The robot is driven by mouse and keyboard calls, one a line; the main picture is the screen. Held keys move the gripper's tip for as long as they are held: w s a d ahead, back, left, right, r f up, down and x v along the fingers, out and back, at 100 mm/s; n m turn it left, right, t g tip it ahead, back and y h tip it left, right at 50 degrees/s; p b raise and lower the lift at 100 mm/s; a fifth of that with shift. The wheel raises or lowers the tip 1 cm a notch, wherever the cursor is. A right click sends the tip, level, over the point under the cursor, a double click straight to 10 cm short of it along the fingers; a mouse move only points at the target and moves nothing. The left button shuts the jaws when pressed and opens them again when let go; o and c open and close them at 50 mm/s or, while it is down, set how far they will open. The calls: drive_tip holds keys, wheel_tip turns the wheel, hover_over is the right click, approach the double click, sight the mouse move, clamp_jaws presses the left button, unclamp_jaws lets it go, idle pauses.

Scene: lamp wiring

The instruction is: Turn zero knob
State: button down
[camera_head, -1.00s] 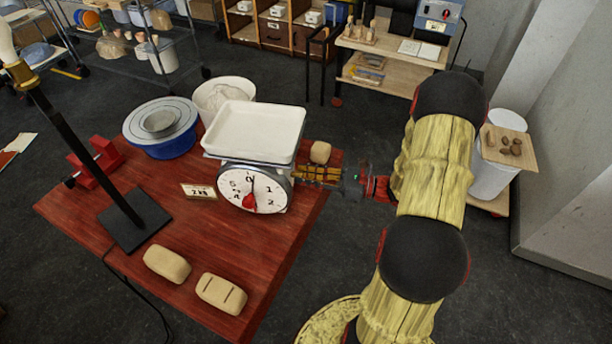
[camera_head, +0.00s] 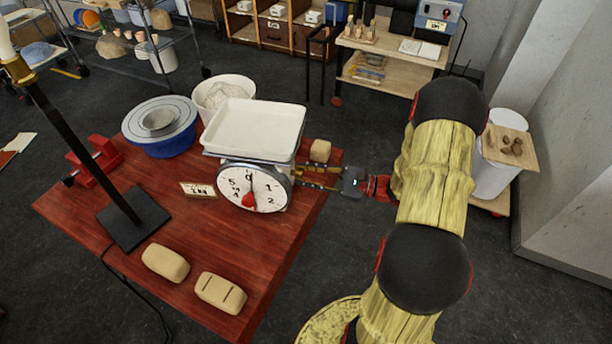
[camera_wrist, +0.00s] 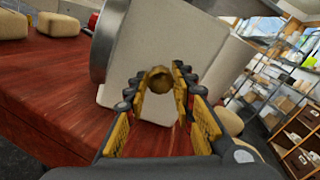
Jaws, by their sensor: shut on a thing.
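A white kitchen scale with a round dial (camera_head: 253,188) and a wide white pan (camera_head: 255,128) stands on the red table. Its needle points up close to the 0 mark. The brass zero knob (camera_wrist: 158,79) sticks out of the scale's side wall (camera_wrist: 150,50), between my fingertips in the wrist view. My gripper (camera_head: 303,177) reaches in from the right and is shut on the knob; it also shows in the wrist view (camera_wrist: 157,82). In the head view the knob is hidden by the fingers and the scale's edge.
A tan block (camera_head: 320,150) sits close behind my gripper. Two more blocks (camera_head: 166,262) lie at the front. A price card (camera_head: 198,190), a lamp stand (camera_head: 133,220), a blue bowl (camera_head: 172,141) and a white bucket (camera_head: 222,90) stand left of the scale.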

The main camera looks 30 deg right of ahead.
drive_tip(key=n+b, duration=0.2)
drive_tip(key=n, duration=0.2)
drive_tip(key=shift+f+n, duration=0.15)
drive_tip(key=shift+n, duration=0.25)
drive_tip(key=shift+n+b, duration=0.95)
drive_tip(key=shift+n, duration=1.05)
drive_tip(key=c, duration=1.5)
unclamp_jaws()
drive_tip(key=shift+s, duration=0.1)
drive_tip(key=v, duration=1.2)
drive_tip(key=shift+f, duration=0.1)
